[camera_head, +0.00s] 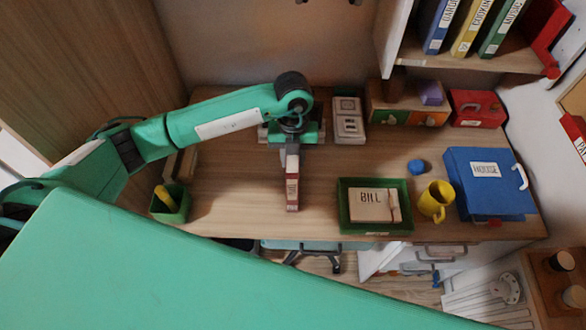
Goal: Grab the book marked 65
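A narrow reddish-brown book (292,190) with a pale upper part is near the middle of the desk, its thin side facing me. A label shows on it, but the marking is too small to read. My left gripper (292,146) comes in from the left and is right over the book's far end. The gripper's own parts hide its fingertips, so I cannot tell whether they grip the book or only surround it. My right gripper is not in view.
On the desk (235,195) are a green cup (171,208), a green tray (375,226) with a BILL box, a yellow mug (434,200) and a blue HOUSE box (488,195). A shelf of books (465,60) hangs upper right. The desk beside the reddish book is clear.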

